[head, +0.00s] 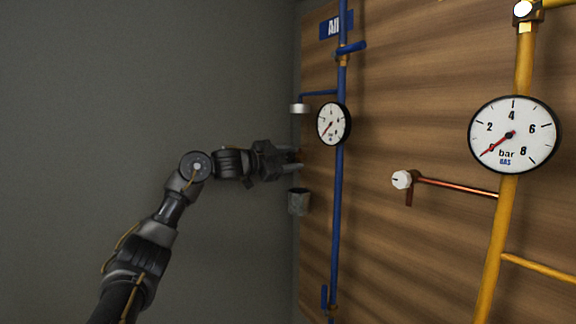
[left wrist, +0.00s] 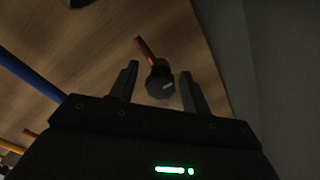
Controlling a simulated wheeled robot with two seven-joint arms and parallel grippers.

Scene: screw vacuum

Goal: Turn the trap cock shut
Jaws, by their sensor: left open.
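In the left wrist view a round dark knob (left wrist: 160,86) with a pale mark on its face sits at the end of a short copper pipe (left wrist: 146,50). My left gripper (left wrist: 161,72) is open, with one finger on each side of the knob; I see gaps and cannot tell any contact. In the head view my left gripper (head: 297,160) reaches the left edge of the wooden board and mostly hides this cock. Another cock, with a white knob (head: 402,179), sits on a copper branch from the yellow pipe. My right gripper is not in view.
A blue pipe (head: 337,220) with a gauge (head: 333,124) stands right of my left gripper. A grey cup (head: 299,202) is just below it, a small white-grey fitting (head: 299,108) above. A yellow pipe (head: 493,245) with a larger gauge (head: 513,135) is far right.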

